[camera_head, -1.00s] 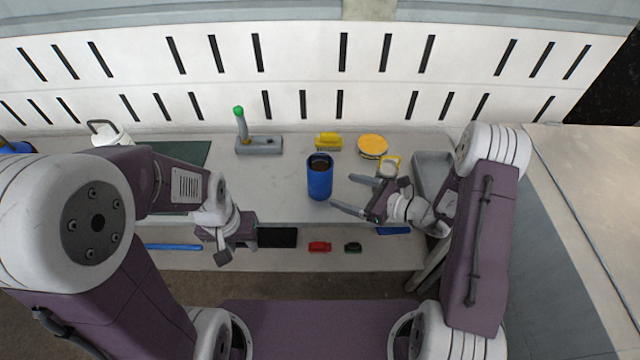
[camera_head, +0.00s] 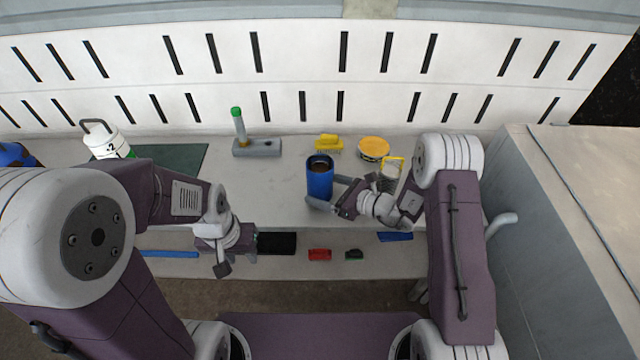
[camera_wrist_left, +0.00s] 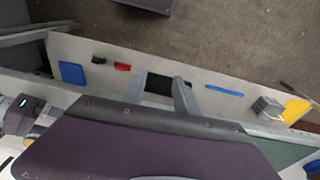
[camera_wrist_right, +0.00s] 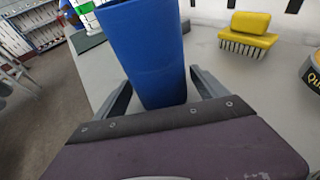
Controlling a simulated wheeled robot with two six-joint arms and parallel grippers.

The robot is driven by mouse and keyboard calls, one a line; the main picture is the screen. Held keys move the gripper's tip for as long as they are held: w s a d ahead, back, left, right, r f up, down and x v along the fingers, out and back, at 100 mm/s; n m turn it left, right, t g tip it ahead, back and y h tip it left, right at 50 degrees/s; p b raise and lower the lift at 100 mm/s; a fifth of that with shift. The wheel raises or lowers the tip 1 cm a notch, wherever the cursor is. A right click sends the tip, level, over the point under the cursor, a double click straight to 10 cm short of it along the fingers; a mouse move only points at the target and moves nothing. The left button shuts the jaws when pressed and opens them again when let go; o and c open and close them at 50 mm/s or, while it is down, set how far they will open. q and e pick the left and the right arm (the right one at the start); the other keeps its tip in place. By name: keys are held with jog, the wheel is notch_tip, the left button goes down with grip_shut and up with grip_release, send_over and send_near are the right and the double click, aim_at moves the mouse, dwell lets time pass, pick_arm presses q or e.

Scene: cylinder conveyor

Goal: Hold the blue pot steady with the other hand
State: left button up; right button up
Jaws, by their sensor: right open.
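The blue pot (camera_head: 319,182), a tall cylinder with a brown filling, stands upright on the grey bench. My right gripper (camera_head: 331,193) is open at the pot's near right side. In the right wrist view the blue pot (camera_wrist_right: 150,55) stands between its two spread fingers, with a gap visible at least on the right; I cannot tell whether the left finger touches. My left gripper (camera_head: 236,266) hangs low in front of the bench, away from the pot.
A yellow brush (camera_head: 328,143), a round yellow tin (camera_head: 373,148) and a grey block with a green-tipped handle (camera_head: 257,148) stand behind the pot. A white canister (camera_head: 105,143) stands at left. The lower shelf holds a red item (camera_head: 319,254). The bench left of the pot is clear.

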pick_arm(q)
jog(key=shift+f, duration=0.1)
pick_arm(e)
jog(key=shift+w+a, duration=0.1)
jog(key=shift+a, duration=0.05)
pick_arm(q)
jog(key=shift+c, duration=0.5)
pick_arm(e)
jog(key=c, duration=1.4)
pick_arm(q)
jog(key=n+g+h, duration=0.1)
jog(key=n+h, duration=1.2)
jog(key=n, duration=0.5)
send_near(320, 156)
jog(key=x, duration=1)
jog(key=shift+w+f, duration=0.1)
jog(key=shift+f, duration=0.1)
